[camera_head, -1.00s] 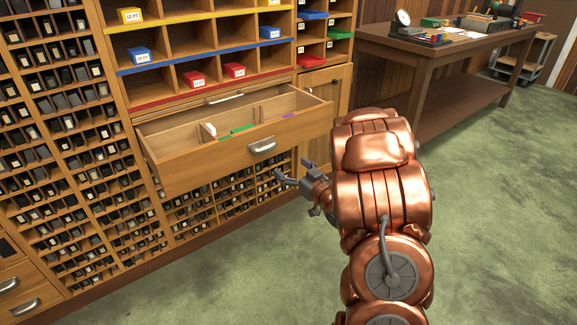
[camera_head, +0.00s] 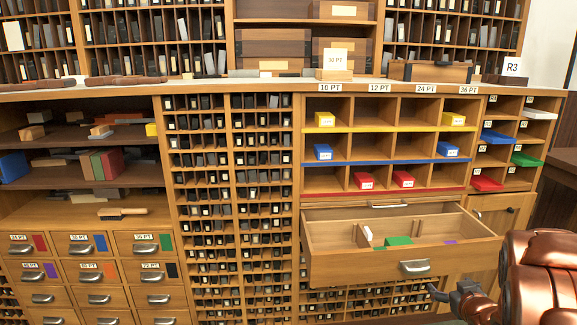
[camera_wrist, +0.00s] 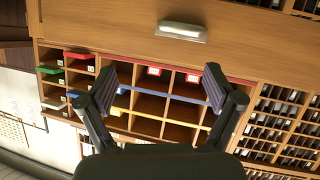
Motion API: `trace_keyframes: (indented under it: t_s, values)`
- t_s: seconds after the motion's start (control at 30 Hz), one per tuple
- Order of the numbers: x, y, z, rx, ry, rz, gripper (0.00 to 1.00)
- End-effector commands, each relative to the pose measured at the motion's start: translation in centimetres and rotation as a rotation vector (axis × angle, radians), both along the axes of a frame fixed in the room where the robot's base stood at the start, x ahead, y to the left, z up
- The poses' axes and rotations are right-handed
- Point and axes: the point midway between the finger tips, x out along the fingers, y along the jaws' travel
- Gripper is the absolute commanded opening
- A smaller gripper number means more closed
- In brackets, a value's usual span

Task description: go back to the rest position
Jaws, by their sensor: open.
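My gripper (camera_wrist: 158,95) is open and empty in the wrist view, its two dark fingers spread apart. In the head view its dark fingers (camera_head: 452,295) show at the lower right, just below and right of the open drawer's front. The open drawer (camera_head: 340,262) has a metal handle and dividers. A green piece (camera_head: 399,241), a white piece and a purple piece lie inside it. The drawer's handle (camera_wrist: 181,31) also shows in the wrist view, with space between it and the fingers. Much of my copper-coloured arm is cut off at the right edge.
A pigeonhole rack (camera_head: 385,145) above the drawer holds yellow, blue and red blocks. Small labelled drawers (camera_head: 90,265) stand at the lower left, below shelves (camera_head: 80,160). A cabinet door (camera_head: 495,215) is right of the open drawer. The drawer juts out beside my arm.

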Motion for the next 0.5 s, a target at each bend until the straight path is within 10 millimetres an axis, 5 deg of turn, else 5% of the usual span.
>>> trace_keyframes:
  t_s: [0.03, 0.5]
  values:
    - [-0.3, 0.3, 2.1, -0.015, 0.035, -0.017, 0.91]
    - [-8.2, 3.7, 10.8, -0.026, 0.430, -0.209, 0.91]
